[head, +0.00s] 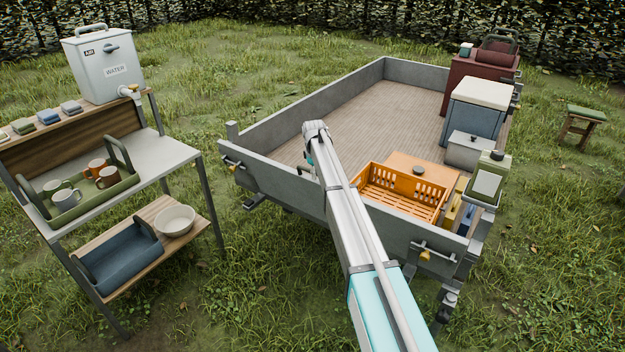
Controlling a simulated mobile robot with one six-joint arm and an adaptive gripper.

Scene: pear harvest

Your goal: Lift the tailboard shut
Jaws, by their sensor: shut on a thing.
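The grey tailboard (275,182) stands about upright across the near end of the trailer (315,108) in the head view. Its top edge runs close to the side walls' ends; whether it sits fully flush cannot be told. A latch with a yellow knob is at its left end (233,166) and another at its right end (426,254). My gripper (309,168) is at the middle of the tailboard's top edge, shut on it. My arm hides most of the gripper and part of the board, so the exact grip is unclear.
An orange crate (372,201) stands just inside the tailboard, with a sprayer (487,180), blue cooler (470,118) and dark red box (468,78) along the right. A shelf table (165,150) with mugs and a water tank (103,65) stands left. The trailer's left floor is clear.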

